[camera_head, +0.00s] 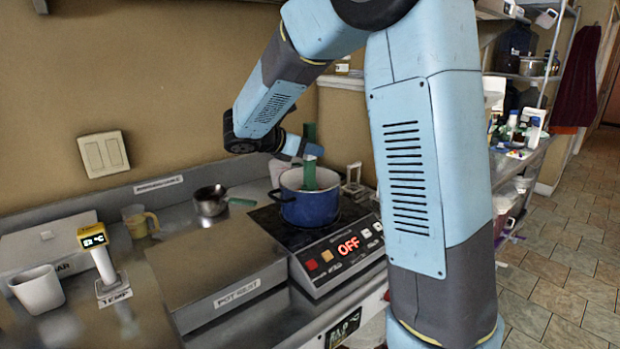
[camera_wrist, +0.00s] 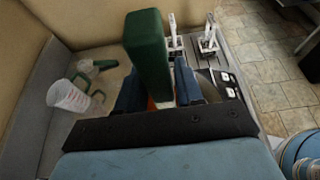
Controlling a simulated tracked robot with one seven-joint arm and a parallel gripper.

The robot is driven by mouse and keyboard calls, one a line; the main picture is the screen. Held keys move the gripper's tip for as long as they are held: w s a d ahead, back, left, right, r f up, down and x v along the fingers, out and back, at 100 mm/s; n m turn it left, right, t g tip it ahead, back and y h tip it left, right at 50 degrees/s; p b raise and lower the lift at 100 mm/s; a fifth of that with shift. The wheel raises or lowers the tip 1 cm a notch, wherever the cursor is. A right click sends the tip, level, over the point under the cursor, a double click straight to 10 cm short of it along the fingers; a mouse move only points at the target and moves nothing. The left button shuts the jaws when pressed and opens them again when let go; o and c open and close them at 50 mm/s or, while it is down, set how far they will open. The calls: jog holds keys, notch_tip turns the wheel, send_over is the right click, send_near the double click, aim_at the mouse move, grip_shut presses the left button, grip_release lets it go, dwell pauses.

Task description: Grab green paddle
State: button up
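The green paddle (camera_head: 309,172) stands nearly upright in the blue pot (camera_head: 308,206) in the head view, its upper end rising above the rim. My gripper (camera_head: 312,151) is at the paddle's shaft, just above the pot, with a blue finger crossing in front of it. In the wrist view the green paddle (camera_wrist: 148,55) stands between the two blue fingers of my gripper (camera_wrist: 160,88). Both fingers lie close along its sides. Whether they press on it cannot be told. The paddle's lower end is hidden inside the pot.
The pot stands on a hot plate (camera_head: 345,252) whose display reads OFF. A small saucepan (camera_head: 210,203), a yellow-handled cup (camera_head: 137,222), a thermometer (camera_head: 102,262) and a white cup (camera_head: 38,290) are to the left. The pot rest (camera_head: 215,270) is bare.

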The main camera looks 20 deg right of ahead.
grip_shut()
dwell(0.4)
